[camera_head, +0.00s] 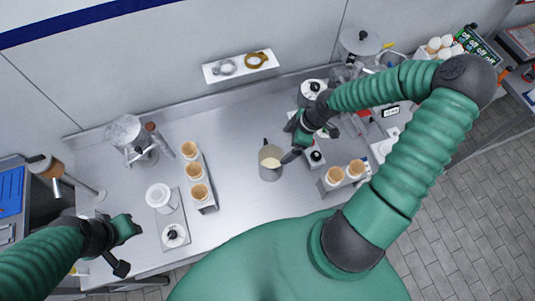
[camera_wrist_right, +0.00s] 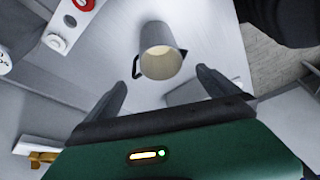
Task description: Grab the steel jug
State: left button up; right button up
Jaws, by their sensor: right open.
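The steel jug (camera_head: 271,168) stands upright on the metal counter in the middle of the head view, with pale cream-coloured contents inside. In the right wrist view the jug (camera_wrist_right: 158,40) lies ahead of and between my fingers, with a dark handle on its left side. My right gripper (camera_head: 292,157) is open and empty, just right of the jug; its two fingers (camera_wrist_right: 162,86) show apart in the wrist view and do not appear to touch the jug. My left gripper (camera_head: 131,245) is at the lower left, far from the jug; its jaw opening is not clear.
A holder with several cones (camera_head: 206,199) stands left of the jug, and another cone holder (camera_head: 345,178) stands to the right. A white tub (camera_head: 158,196) and a glass dispenser (camera_head: 125,132) are further left. A wall shelf (camera_head: 240,67) is behind.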

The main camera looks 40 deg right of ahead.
notch_tip(320, 180, down, 2)
send_near(278, 155)
jog(key=a+f, duration=0.4)
jog(key=shift+w+a+f+b, duration=0.1)
jog(key=shift+w+f+b, duration=0.1)
jog(key=shift+b, duration=0.15)
jog(key=a+f, duration=0.1)
jog(key=a+f+p, duration=0.2)
jog(key=f, duration=0.1)
jog(key=shift+w+a, duration=0.25)
jog(key=shift+a, duration=0.05)
jog(key=shift+a+f, duration=0.1)
jog(key=shift+a, duration=0.05)
jog(key=shift+d+f, duration=0.15)
jog(key=shift+d, duration=0.5)
jog(key=c, duration=0.6)
jog(key=shift+d, duration=0.15)
jog(key=shift+c, duration=2.3)
jog(key=shift+a, duration=0.4)
jog(key=c, duration=0.7)
pick_arm(q)
jog(key=shift+s+d+r, duration=0.15)
jog(key=shift+s+r, duration=0.05)
jog(key=shift+r, duration=0.35)
pick_arm(e)
jog(key=shift+w+a, duration=0.1)
jog(key=shift+c, duration=0.3)
